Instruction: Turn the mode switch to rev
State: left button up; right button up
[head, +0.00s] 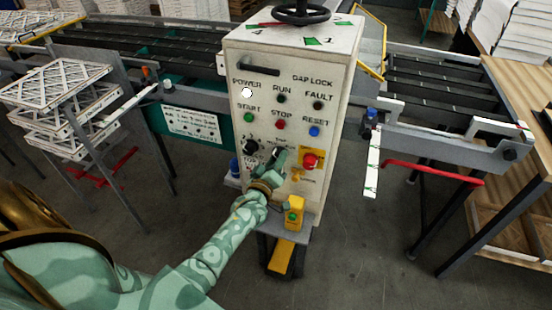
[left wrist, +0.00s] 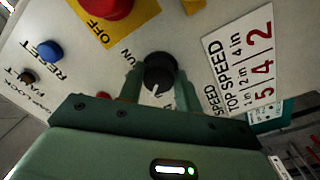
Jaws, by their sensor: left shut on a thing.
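The mode switch is a round black knob (left wrist: 160,70) on the light control panel, in the middle of the left wrist view. A short white pointer line shows on its face, toward the lower side in that view. A partly hidden "RUN" label stands beside it. My left gripper (left wrist: 159,88) has one finger on each side of the knob and is shut on it. In the head view my left gripper (head: 279,157) reaches the lower middle of the panel and covers most of the switch. The switch's other labels, including rev, are hidden or unreadable. My right gripper is not in view.
Another black knob (head: 250,146) sits just left of my gripper. A red button on a yellow plate (head: 311,161) is close on the right. Red stop (head: 280,124) and blue reset (head: 314,131) buttons are above. A yellow box with a green button (head: 293,214) is below.

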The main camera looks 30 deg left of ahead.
pick_arm(q)
jog(key=shift+n, duration=0.8)
jog(key=o, duration=1)
jog(key=shift+w, duration=0.1)
jog(key=s+d+p, duration=0.2)
jog(key=s+d, duration=0.1)
jog(key=s, duration=1.3)
jog(key=shift+f, duration=0.35)
jog(key=shift+d, duration=0.1)
